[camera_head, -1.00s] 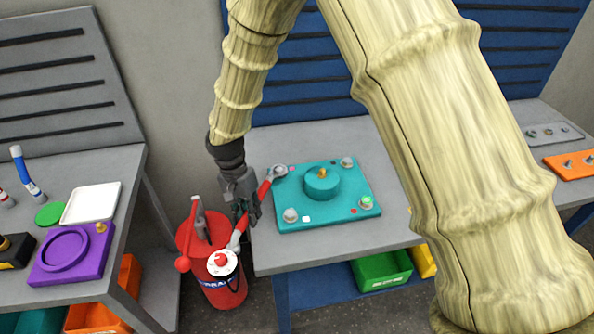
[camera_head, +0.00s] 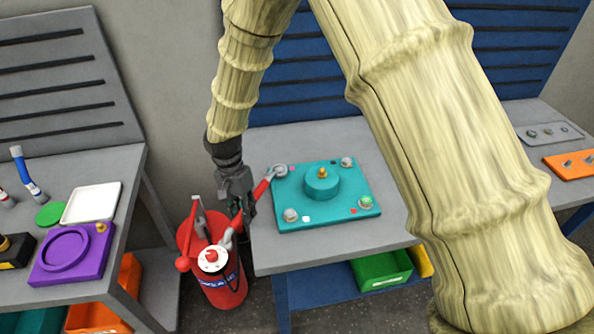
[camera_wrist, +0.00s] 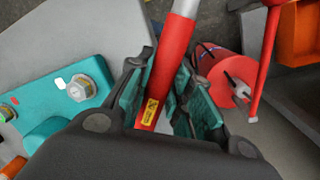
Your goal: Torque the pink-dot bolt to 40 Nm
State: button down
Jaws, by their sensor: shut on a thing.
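A teal plate (camera_head: 325,213) with a bolt near each corner lies on the middle bench. A red and grey wrench (camera_head: 262,187) has its head over the far-left bolt (camera_head: 280,170), covering most of it. A small pinkish mark shows beside that bolt, too small to be sure of its colour. My gripper (camera_head: 243,207) is shut around the wrench handle, beyond the bench's left edge. In the wrist view, the red handle (camera_wrist: 160,90) with a yellow label lies between the teal-padded fingers (camera_wrist: 162,98). No torque reading is legible.
A red canister (camera_head: 226,288) stands on the floor just below the wrench's free end. A raised hub (camera_head: 321,187) with a yellow knob stands mid-plate. A left bench holds a purple fixture (camera_head: 70,250); an orange block (camera_head: 572,165) lies at right.

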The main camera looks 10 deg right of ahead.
jog(key=shift+w+a+m, duration=0.35)
jog(key=shift+w+a, duration=0.05)
jog(key=shift+a, duration=0.2)
jog(key=shift+w+a+m, duration=0.35)
jog(key=shift+a, duration=0.2)
jog(key=shift+w+a, duration=0.1)
jog(key=shift+a, duration=0.05)
jog(key=shift+w+a+m+y+p, duration=0.4)
jog(key=shift+w+a+m+p, duration=0.1)
jog(key=shift+w+a+m, duration=0.4)
jog(key=shift+w, duration=0.2)
dwell(0.3)
jog(key=shift+w+a, duration=0.3)
jog(key=shift+w, duration=0.05)
jog(key=shift+s+d+r, duration=0.1)
jog(key=shift+s, duration=0.05)
jog(key=shift+s+d+n+p, duration=0.3)
jog(key=shift+s+d+p, duration=0.15)
jog(key=shift+s+d, duration=0.1)
dwell(0.3)
jog(key=shift+r, duration=0.15)
